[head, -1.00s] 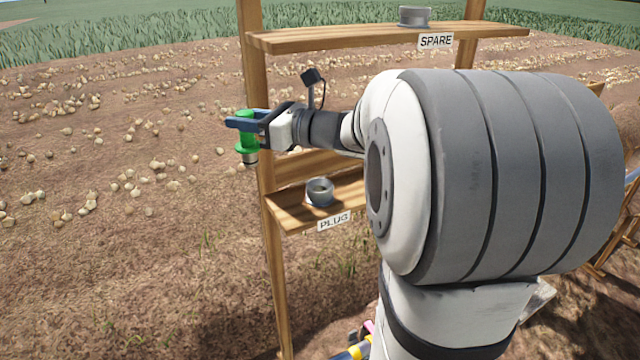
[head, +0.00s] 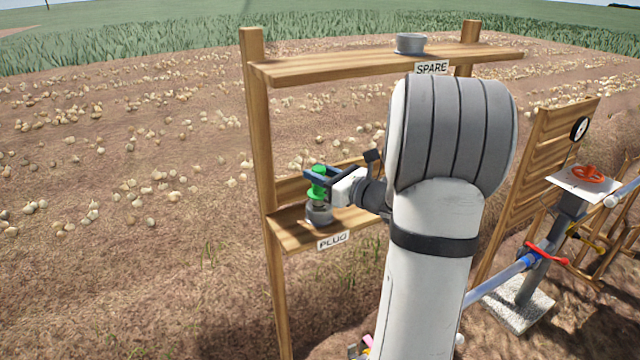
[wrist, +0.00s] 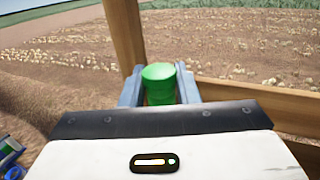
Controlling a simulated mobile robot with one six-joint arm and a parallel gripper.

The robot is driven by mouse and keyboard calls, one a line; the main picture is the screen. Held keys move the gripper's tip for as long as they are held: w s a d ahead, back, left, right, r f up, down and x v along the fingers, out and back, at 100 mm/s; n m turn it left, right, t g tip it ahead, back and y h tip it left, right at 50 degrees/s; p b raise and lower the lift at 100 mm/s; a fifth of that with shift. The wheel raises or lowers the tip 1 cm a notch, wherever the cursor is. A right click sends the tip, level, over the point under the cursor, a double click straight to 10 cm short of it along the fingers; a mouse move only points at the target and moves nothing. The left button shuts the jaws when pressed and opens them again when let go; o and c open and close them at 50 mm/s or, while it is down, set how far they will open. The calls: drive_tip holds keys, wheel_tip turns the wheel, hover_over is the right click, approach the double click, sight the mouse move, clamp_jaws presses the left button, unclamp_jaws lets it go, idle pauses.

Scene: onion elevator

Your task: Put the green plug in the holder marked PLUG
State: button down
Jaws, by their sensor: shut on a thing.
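The green plug (head: 317,184) is upright in my gripper (head: 314,174), whose blue fingers are shut on its upper part. The plug sits right over the grey round holder (head: 319,214) on the lower shelf, above the PLUG label (head: 332,240). Its lower end is hidden by the holder's rim, so I cannot tell how deep it sits. In the wrist view the plug's green top (wrist: 158,72) shows between the two fingers (wrist: 160,88); the holder is hidden there.
The lower shelf (head: 290,236) hangs on a wooden frame with a post (head: 256,130) close left of my gripper. The upper shelf (head: 350,64) carries another grey holder (head: 410,43) marked SPARE (head: 432,67). A stand with a red handwheel (head: 587,174) is at right.

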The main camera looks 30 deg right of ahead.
sight(319, 188)
drive_tip(key=shift+f, duration=1.3)
drive_tip(key=shift+f, duration=0.1)
drive_tip(key=c, duration=1.1)
unclamp_jaws()
